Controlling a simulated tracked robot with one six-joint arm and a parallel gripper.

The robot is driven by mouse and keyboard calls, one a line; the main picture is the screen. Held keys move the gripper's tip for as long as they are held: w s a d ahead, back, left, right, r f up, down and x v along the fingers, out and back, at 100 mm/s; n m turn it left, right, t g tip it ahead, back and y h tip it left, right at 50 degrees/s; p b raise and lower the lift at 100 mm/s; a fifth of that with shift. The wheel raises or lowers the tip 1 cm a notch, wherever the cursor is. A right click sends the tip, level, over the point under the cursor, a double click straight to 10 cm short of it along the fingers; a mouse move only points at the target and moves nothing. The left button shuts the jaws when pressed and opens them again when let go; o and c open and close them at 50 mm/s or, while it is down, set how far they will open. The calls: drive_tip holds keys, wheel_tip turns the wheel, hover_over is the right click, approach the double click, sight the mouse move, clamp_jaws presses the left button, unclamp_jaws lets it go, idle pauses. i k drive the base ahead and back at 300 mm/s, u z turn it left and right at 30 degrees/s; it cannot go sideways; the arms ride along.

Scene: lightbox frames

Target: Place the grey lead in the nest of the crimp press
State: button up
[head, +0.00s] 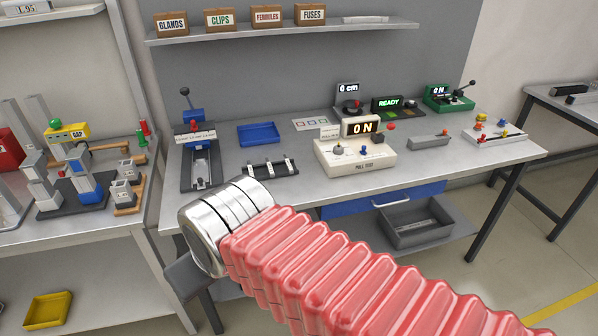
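The blue-headed press with a black-knobbed lever (193,125) stands at the left end of the workbench, with a label strip across its front; it looks like the crimp press. Its grey bed (200,172) runs toward the front edge, and I cannot make out the nest. A dark rack (258,172) right of it holds a few pale pieces. Which, if any, is the grey lead cannot be told. My red ribbed arm with silver rings crosses the lower foreground, above and in front of the bench's front edge. No gripper fingers show.
A blue tray (258,135) lies behind the rack. A cream pull tester (355,158) stands mid-bench, with lit displays behind it. A grey block (428,141) and a pale board with coloured knobs (495,133) are to the right. A shelf (285,32) overhangs the back.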

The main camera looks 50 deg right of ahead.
sight(201, 171)
drive_tip(key=z, duration=0.55)
drive_tip(key=i, duration=1.1)
drive_tip(key=u, duration=0.1)
